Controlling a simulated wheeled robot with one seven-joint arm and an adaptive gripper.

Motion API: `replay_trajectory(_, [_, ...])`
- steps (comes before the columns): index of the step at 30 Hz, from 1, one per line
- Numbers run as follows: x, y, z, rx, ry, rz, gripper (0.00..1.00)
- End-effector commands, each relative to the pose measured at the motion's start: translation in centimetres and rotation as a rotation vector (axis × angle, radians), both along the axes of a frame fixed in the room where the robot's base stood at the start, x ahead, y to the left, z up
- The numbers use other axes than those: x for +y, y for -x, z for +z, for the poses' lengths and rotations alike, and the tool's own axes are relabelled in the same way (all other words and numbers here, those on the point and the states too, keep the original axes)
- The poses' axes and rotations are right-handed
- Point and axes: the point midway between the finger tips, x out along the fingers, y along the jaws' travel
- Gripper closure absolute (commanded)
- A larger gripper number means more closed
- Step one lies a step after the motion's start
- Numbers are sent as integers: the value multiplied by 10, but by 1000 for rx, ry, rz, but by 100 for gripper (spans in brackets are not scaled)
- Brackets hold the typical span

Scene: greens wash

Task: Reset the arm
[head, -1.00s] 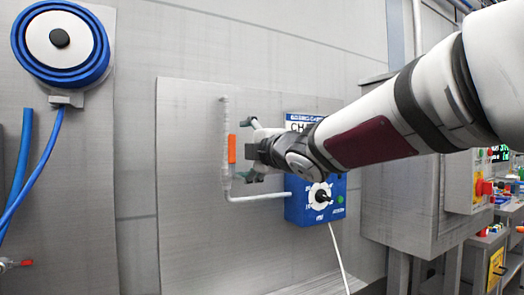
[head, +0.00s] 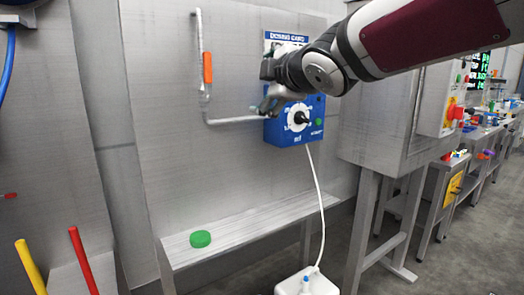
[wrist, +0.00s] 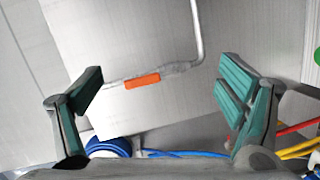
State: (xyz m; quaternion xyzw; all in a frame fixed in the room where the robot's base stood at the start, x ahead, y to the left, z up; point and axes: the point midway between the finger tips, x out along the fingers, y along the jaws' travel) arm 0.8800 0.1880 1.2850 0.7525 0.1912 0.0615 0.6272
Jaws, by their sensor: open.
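My gripper (wrist: 160,100) is open and empty in the wrist view, its green-padded fingers wide apart. In the head view my gripper (head: 266,106) is in front of the blue dosing box (head: 280,132), at its upper left, and hides part of it. The arm reaches in from the upper right. A grey pipe (head: 200,50) with an orange handle (head: 207,68) is on the panel left of the gripper. In the wrist view the orange handle (wrist: 142,81) lies beyond the gap between the fingers, apart from both.
A steel shelf (head: 250,225) below the panel holds a green cap (head: 200,239). A white hose (head: 320,195) runs from the box down to a white canister (head: 306,283). Yellow (head: 30,266) and red (head: 84,260) rods stand at lower left. A steel cabinet (head: 385,125) stands at right.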

Motion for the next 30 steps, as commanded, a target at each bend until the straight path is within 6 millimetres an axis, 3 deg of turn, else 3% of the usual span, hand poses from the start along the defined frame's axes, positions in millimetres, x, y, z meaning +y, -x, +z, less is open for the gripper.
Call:
replay_trajectory(1, [-31, 13, -13, 80, -50, -87, 12])
replay_trajectory(6, [-115, 70, -74, 368, -240, -378, 12])
replay_trajectory(12, [-177, 167, -150, 681, -457, -701, 12])
replay_trajectory(16, [-196, 239, -196, 871, -588, -898, 12])
replay_trajectory(21, [-201, 319, -240, 1069, -714, -1104, 12])
replay_trajectory(29, [-187, 417, -284, 1311, -846, -1351, 12])
replay_trajectory(30, [-187, 413, -270, 1295, -846, -1335, 12])
